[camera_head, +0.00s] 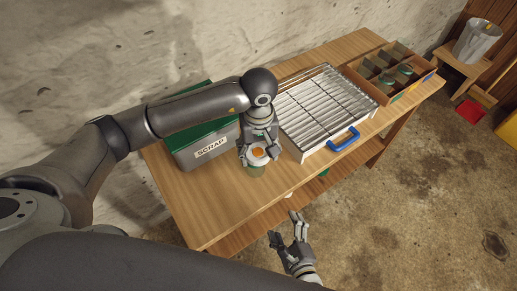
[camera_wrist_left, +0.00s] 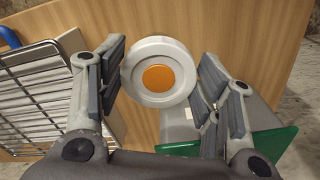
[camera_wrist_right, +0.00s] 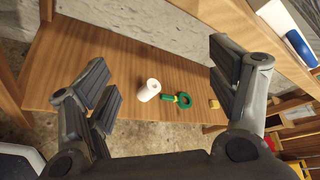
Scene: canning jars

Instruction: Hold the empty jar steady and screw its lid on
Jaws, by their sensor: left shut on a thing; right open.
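The jar (camera_head: 256,172) stands near the front edge of the workbench, its greenish body showing below my left gripper (camera_head: 258,152). A white, ring-shaped lid with an orange centre (camera_wrist_left: 159,78) sits at the top of the jar, and it also shows in the head view (camera_head: 259,153). My left gripper points down from above, its fingers closed on two opposite sides of the lid. I cannot tell how tightly the lid sits on the jar. My right gripper (camera_head: 283,228) is open and empty, in front of the bench and lower, apart from the jar.
A lower shelf (camera_wrist_right: 110,60) holds a white roll (camera_wrist_right: 149,90) and a green object (camera_wrist_right: 184,100).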

